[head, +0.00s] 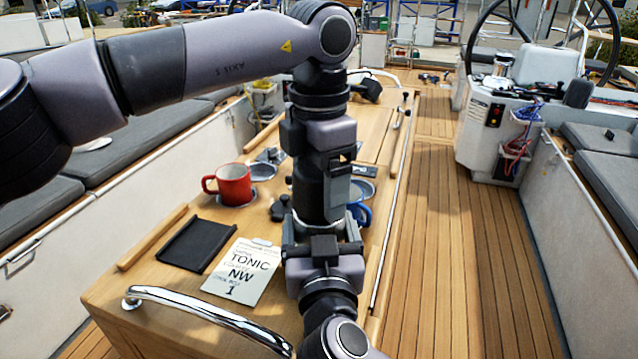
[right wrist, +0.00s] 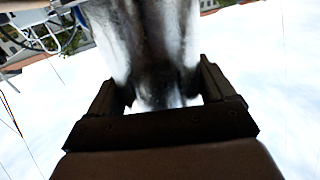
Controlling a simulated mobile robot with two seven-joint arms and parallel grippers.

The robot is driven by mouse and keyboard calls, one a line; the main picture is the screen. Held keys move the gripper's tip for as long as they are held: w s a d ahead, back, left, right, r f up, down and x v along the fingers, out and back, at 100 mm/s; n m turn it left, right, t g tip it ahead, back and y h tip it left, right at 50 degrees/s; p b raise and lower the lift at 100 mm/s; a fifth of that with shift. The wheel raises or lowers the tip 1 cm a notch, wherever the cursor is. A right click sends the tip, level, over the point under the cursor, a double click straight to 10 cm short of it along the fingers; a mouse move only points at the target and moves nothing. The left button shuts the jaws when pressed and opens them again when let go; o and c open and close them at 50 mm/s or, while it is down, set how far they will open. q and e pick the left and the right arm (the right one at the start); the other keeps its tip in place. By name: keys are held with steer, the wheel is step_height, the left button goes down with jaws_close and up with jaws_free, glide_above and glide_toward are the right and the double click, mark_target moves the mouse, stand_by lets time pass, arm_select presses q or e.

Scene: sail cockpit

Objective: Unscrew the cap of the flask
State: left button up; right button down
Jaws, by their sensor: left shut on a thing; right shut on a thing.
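The flask shows in the right wrist view as a shiny silver body (right wrist: 155,45) between the two fingers of my right gripper (right wrist: 160,98), which is shut on it. In the head view my right gripper (head: 322,243) comes up from the bottom edge, around the flask's silver lower part. My left gripper (head: 330,178) points down from above and is shut at the dark upper part, right above the right gripper. The cap is hidden behind the left gripper, so its seating and any turn cannot be told.
The wooden cockpit table (head: 135,280) holds a red mug (head: 234,186), a blue mug (head: 361,213) partly hidden by the left gripper, a black tray (head: 196,245) and a note card (head: 243,270). A chrome rail (head: 200,308) crosses the near end. The deck at right (head: 455,240) is clear.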

arm_select(q)
steer(key=shift+r, duration=0.15)
steer(key=shift+r, duration=0.95)
steer(key=shift+r, duration=2)
arm_select(e)
jaws_free()
arm_select(q)
steer(key=shift+s+f, duration=0.1)
